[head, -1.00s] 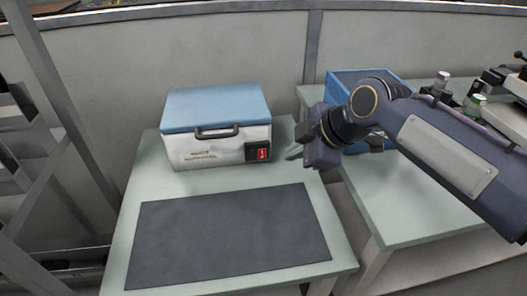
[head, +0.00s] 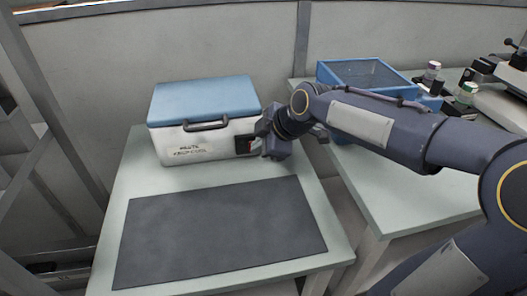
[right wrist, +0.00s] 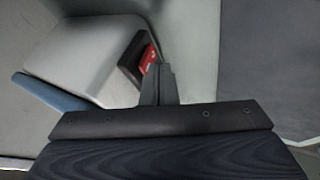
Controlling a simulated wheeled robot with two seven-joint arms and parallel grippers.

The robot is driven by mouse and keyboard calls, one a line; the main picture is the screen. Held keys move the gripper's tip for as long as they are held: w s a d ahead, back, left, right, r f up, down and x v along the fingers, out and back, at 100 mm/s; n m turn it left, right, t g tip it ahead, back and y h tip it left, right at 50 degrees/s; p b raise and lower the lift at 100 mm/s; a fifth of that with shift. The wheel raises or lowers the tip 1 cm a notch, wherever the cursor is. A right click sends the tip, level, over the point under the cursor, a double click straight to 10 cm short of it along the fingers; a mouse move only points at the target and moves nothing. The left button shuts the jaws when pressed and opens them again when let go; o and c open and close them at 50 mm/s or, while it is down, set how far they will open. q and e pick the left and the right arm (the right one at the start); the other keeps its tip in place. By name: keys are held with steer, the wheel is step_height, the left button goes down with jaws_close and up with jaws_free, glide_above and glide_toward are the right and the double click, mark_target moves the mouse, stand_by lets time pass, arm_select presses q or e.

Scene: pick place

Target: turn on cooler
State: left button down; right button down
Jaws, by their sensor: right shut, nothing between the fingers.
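The cooler (head: 190,150) is a white box with a blue lid and a dark handle, standing upright at the back of the small table. Its switch (head: 243,145) is a red rocker in a black housing at the front right, partly hidden by my right gripper in the head view. My right gripper (head: 255,147) is shut and empty, with its fingertips at the switch. In the right wrist view the shut fingers (right wrist: 158,82) point at the red switch (right wrist: 148,58); I cannot tell whether they touch it. My left gripper is not in view.
A dark mat (head: 220,235) lies on the table in front of the cooler. A blue crate (head: 360,74) and several bottles stand on the neighbouring table to the right. A grey wall is behind, and a metal frame is at the left.

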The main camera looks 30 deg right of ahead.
steer(key=shift+w, duration=0.1)
steer(key=shift+w+d+r+g+p, duration=0.1)
steer(key=shift+w+r+g+p, duration=0.25)
steer(key=shift+p, duration=0.6)
steer(key=shift+f, duration=0.25)
steer(key=shift+r, duration=0.1)
steer(key=shift+r+p, duration=0.4)
steer(key=shift+r, duration=0.35)
